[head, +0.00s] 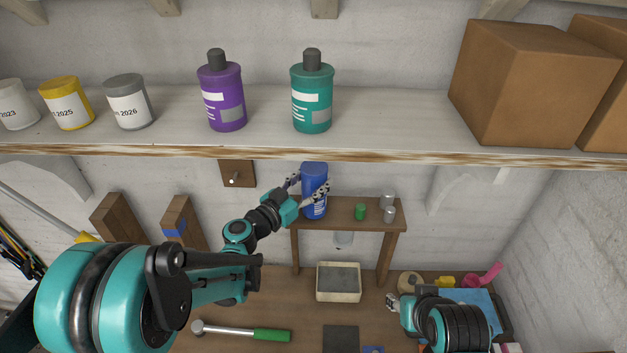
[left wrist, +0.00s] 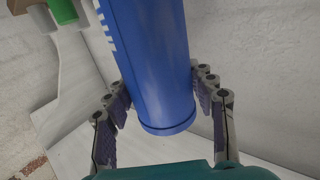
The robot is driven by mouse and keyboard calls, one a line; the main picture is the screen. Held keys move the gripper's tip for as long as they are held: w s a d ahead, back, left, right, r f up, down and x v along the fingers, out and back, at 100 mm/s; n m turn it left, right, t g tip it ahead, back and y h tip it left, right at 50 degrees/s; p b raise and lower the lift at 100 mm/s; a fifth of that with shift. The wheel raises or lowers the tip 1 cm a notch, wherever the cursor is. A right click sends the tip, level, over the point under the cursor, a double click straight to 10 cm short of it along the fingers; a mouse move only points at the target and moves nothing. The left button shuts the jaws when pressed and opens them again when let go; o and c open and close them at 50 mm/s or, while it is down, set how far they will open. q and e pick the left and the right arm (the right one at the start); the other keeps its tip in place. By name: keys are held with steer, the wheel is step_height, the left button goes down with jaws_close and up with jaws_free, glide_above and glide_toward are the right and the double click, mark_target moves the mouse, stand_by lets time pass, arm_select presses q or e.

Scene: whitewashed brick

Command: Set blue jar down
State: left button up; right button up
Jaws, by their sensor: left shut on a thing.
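The blue jar (head: 314,180) is upright or nearly so at the left end of the small wooden shelf (head: 345,218) in the head view. My left gripper (head: 307,187) is shut on it, one finger on each side. In the left wrist view the blue jar (left wrist: 152,60) fills the middle between the two fingers of my left gripper (left wrist: 165,105). I cannot tell whether the jar's base touches the shelf. My right gripper (head: 392,302) is low at the right, small and partly hidden by its arm; its jaws cannot be made out.
A green can (head: 360,212) and grey cans (head: 388,205) stand on the small shelf, right of the jar. The upper shelf (head: 265,120) above holds a purple bottle (head: 222,98), a teal bottle (head: 312,98), paint tins and cardboard boxes (head: 535,85). A tray (head: 338,294) lies below.

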arm_select(q)
steer(key=shift+f, duration=0.15)
steer(key=o, duration=1.7)
steer(key=shift+o, duration=0.2)
